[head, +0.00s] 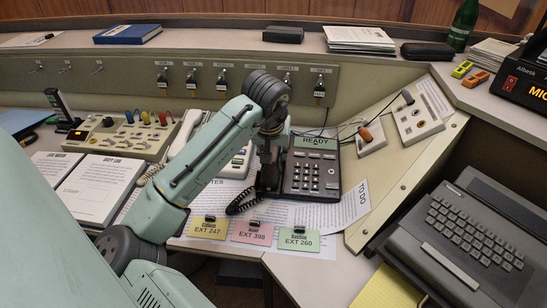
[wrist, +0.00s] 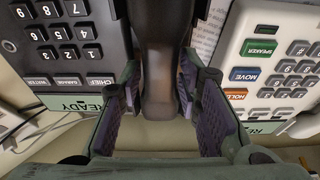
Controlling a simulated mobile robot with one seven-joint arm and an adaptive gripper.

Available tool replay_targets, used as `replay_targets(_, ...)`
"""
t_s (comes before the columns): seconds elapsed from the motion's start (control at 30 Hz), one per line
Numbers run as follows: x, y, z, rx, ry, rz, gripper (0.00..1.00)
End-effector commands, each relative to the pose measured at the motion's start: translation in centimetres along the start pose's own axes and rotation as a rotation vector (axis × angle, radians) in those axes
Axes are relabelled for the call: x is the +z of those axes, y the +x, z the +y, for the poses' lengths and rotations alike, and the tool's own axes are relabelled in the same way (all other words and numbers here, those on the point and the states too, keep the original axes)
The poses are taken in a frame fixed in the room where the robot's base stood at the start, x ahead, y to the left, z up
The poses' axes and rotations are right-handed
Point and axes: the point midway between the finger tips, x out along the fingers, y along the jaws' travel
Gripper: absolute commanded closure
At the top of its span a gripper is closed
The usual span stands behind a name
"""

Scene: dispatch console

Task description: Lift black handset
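The black phone (head: 312,170) with a READY display sits on the desk in the middle of the head view. Its black handset (head: 268,183) lies along the phone's left side, partly hidden by my gripper (head: 270,152), which reaches down over it. In the wrist view the black handset (wrist: 162,70) runs between the two fingers of my gripper (wrist: 168,105). The fingers stand on either side of it, with a narrow gap showing on the right. The handset appears to be resting at the phone, not raised.
A white phone (head: 238,161) stands close on the left; its keys also show in the wrist view (wrist: 280,75). A coiled cord (head: 240,203) lies in front. Coloured EXT cards (head: 252,233) lie near the front edge. A typewriter (head: 470,240) is at right, and a small box with wired plugs (head: 415,118) behind.

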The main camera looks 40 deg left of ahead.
Motion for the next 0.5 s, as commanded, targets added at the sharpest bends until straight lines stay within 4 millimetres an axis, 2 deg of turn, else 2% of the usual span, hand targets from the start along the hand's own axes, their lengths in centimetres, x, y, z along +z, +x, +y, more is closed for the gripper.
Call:
replay_targets(0.07,0.00,-0.02,0.00,0.000,0.000,0.000,0.76)
replay_targets(0.4,-0.01,-0.03,0.01,0.000,0.000,0.000,0.99)
replay_targets(0.5,-0.01,-0.03,0.01,0.000,0.000,0.000,1.00)
